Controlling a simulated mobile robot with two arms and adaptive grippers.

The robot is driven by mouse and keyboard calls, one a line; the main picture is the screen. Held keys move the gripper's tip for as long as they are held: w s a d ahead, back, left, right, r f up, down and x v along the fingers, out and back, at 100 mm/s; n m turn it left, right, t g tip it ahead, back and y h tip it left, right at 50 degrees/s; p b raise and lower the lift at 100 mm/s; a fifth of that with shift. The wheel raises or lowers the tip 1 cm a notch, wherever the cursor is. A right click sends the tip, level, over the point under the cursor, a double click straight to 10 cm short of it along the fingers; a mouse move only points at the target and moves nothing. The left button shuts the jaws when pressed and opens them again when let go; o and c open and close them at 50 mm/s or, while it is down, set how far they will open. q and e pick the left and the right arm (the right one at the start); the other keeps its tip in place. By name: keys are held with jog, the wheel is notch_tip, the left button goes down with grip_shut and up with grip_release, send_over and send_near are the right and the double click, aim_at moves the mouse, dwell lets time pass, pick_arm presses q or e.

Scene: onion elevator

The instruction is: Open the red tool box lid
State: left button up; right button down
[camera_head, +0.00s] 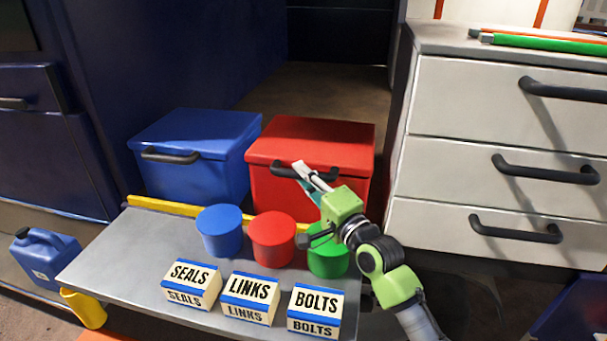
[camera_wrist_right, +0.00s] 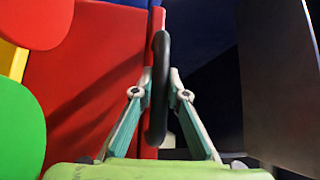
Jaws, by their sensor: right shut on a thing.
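The red tool box (camera_head: 265,197) stands at the back of the grey surface, and its lid (camera_head: 312,132) looks closed. A dark handle (camera_head: 325,176) runs along the front of the lid. My right gripper (camera_head: 303,170) reaches up to the handle's left part. In the right wrist view the red box (camera_wrist_right: 90,75) fills the left side, and the fingers of my right gripper (camera_wrist_right: 160,80) are closed around the dark handle (camera_wrist_right: 158,115), one on each side. My left gripper is not in view.
A blue tool box (camera_head: 195,140) stands left of the red one. Blue (camera_head: 220,231), red (camera_head: 273,239) and green (camera_head: 328,255) canisters stand in front, close to my right arm. Labelled blocks (camera_head: 249,298) line the front edge. A white drawer cabinet (camera_head: 495,150) stands at right.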

jog(key=shift+m+g, duration=0.3)
jog(key=shift+m, duration=0.2)
jog(key=r+p, duration=0.2)
jog(key=p, duration=0.1)
jog(key=r+p, duration=0.5)
jog(key=p, duration=0.1)
jog(key=shift+w+d+r, duration=0.1)
jog(key=shift+w+r, duration=0.1)
jog(key=shift+w, duration=0.05)
jog(key=w+d+r+p, duration=0.1)
jog(key=w+r+p, duration=0.3)
jog(key=r+p, duration=0.3)
jog(key=shift+w+d+r, duration=0.2)
jog(key=shift+r, duration=1.65)
